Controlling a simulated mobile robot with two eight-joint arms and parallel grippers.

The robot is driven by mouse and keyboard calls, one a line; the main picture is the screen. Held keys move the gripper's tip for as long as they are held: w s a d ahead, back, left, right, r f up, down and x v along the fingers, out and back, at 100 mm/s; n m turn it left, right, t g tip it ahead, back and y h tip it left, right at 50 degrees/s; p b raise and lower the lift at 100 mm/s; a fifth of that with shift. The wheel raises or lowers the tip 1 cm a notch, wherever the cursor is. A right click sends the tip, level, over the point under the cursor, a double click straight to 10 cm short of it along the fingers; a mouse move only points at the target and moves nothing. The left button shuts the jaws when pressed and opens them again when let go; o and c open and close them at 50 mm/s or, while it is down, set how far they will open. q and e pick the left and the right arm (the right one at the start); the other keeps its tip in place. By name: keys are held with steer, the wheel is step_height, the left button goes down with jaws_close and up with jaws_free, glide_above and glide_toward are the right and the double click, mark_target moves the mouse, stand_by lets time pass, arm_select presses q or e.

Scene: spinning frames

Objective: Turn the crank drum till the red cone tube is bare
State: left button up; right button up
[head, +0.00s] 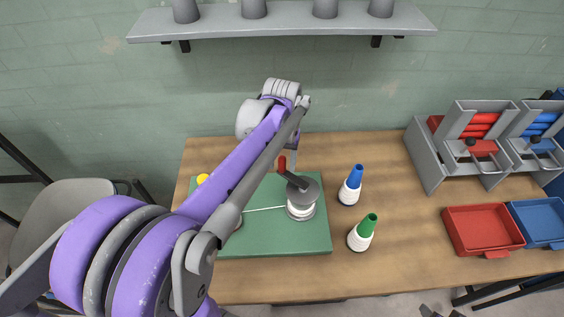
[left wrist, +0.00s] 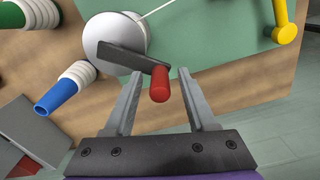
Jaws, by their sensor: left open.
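The crank drum (head: 301,202) stands on a green board (head: 290,243), with white yarn around it below its grey top. Its dark crank arm (left wrist: 128,58) ends in a red handle (left wrist: 159,84). My left gripper (left wrist: 160,75) is open, with its fingers on either side of the red handle and a gap visible at each side. A white thread (head: 262,209) runs left from the drum and passes behind my left arm. I cannot see the red cone tube; my arm covers that part of the board. My right gripper is not in view.
A blue cone tube (head: 354,176) and a green cone tube (head: 367,224), both wound with white, stand right of the board. A yellow peg (left wrist: 284,33) is on the board. Red (head: 482,228) and blue (head: 540,222) trays and grey racks (head: 430,158) stand at the right.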

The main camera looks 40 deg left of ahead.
arm_select(q)
jaws_close()
stand_by(0.3)
stand_by(1.2)
